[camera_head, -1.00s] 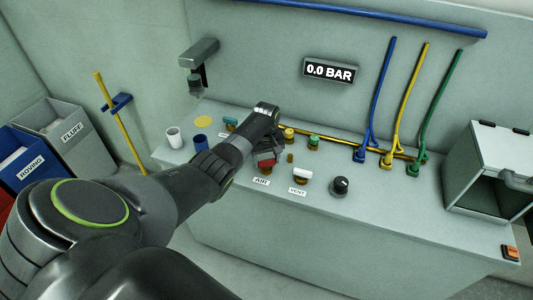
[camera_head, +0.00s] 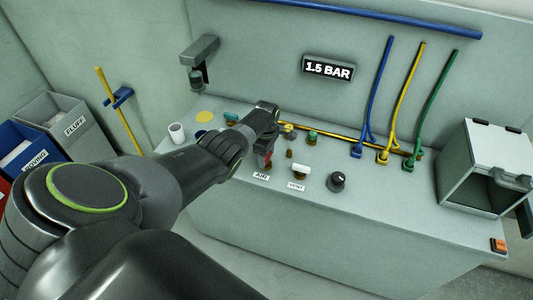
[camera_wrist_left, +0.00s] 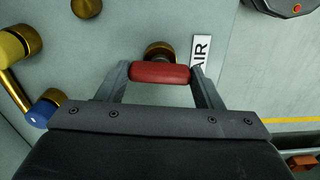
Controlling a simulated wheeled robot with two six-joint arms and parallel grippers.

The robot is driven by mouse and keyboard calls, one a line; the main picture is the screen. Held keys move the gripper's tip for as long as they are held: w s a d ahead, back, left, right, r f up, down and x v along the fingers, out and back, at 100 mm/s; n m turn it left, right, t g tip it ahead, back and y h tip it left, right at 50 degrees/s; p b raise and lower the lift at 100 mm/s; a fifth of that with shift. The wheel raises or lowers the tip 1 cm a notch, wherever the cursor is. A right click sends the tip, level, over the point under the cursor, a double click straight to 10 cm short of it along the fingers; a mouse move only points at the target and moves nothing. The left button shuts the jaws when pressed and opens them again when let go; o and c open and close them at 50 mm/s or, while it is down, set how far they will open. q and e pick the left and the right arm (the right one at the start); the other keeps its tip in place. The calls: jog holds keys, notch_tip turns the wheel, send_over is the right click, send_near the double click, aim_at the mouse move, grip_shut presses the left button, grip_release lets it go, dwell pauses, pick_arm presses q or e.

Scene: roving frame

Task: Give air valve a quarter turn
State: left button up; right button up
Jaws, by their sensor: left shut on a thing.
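The air valve's red handle (camera_head: 267,160) sits on the bench behind the AIR label (camera_head: 261,176). My left gripper (camera_head: 265,157) reaches over it from the left and partly hides it in the head view. In the left wrist view the red bar handle (camera_wrist_left: 160,73) lies crosswise between the two fingers, one at each end, with its brass base (camera_wrist_left: 160,50) just beyond. My left gripper (camera_wrist_left: 161,75) is shut on the handle. The wall display (camera_head: 328,69) reads 1.5 BAR.
To the right are the white-handled VENT valve (camera_head: 301,171) and a black knob (camera_head: 338,181). Behind run a brass pipe (camera_head: 345,143) and blue, yellow and green hoses. An open-fronted box (camera_head: 478,165) stands at the right end. A white cup (camera_head: 177,133) stands left.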

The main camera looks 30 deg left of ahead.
pick_arm(q)
jog(key=shift+w+a+r+n, duration=0.1)
jog(key=shift+r+n, duration=0.05)
jog(key=shift+n, duration=0.45)
jog(key=o, duration=1)
jog(key=shift+r+b, duration=0.4)
jog(key=shift+r, duration=0.6)
notch_tip(320, 180, up, 15)
jog(key=shift+r+b, duration=0.15)
jog(key=shift+b, duration=0.85)
